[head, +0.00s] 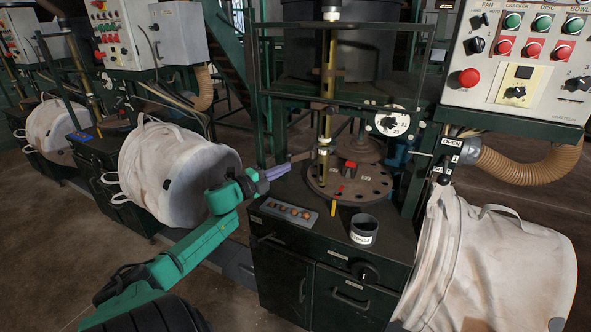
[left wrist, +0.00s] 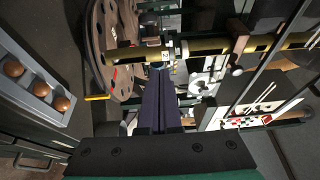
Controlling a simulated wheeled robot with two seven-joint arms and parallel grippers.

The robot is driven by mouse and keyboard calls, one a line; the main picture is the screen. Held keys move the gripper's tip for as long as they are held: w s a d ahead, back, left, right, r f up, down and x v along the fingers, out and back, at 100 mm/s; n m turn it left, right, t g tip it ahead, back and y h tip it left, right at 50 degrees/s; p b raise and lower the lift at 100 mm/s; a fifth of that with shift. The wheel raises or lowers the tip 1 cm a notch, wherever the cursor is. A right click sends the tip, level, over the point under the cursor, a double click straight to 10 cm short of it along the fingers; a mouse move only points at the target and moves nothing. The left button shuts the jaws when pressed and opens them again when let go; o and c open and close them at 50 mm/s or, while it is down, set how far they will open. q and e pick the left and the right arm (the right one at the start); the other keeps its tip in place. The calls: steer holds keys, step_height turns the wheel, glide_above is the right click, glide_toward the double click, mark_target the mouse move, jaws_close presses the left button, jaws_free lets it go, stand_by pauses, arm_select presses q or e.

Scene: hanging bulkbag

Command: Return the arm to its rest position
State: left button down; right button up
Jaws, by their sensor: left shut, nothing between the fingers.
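My left arm (head: 190,247) is green and reaches in from the lower left in the head view. My left gripper (head: 288,168) is shut and empty, its dark fingers together near the left edge of the round plate on the dark green machine cabinet. In the left wrist view the shut fingers (left wrist: 161,98) point toward the brass-coloured post and hold nothing. My right gripper does not show in either view.
A white bulk bag (head: 170,165) hangs left of the arm, and another (head: 490,265) is at the right. Open floor lies at lower left.

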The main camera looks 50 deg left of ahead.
arm_select(q)
steer(key=s+a+f, duration=0.1)
steer(key=s+a, duration=0.3)
steer(key=s+d+f+n+g+y, duration=0.2)
steer(key=d+f+n+g+y, duration=0.35)
steer(key=d+f+n, duration=0.9)
steer(key=s+d+f+n+g+h, duration=0.1)
steer(key=s+d+f+g+h, duration=0.2)
steer(key=s+d+g, duration=0.5)
steer(key=s+d+f+n+g+h, duration=0.1)
steer(key=s+d+f+h, duration=0.15)
steer(key=s+d, duration=0.7)
step_height(320, 180, down, 22)
steer(key=d+g, duration=0.1)
steer(key=d, duration=0.2)
steer(key=s+a+f, duration=0.1)
steer(key=s+f, duration=0.6)
steer(key=s, duration=0.1)
steer(key=s+a+f+g, duration=0.1)
steer(key=s+a+f, duration=0.1)
steer(key=s+f, duration=0.6)
steer(key=shift+s+a+f+y, duration=0.15)
steer(key=shift+a+y, duration=0.15)
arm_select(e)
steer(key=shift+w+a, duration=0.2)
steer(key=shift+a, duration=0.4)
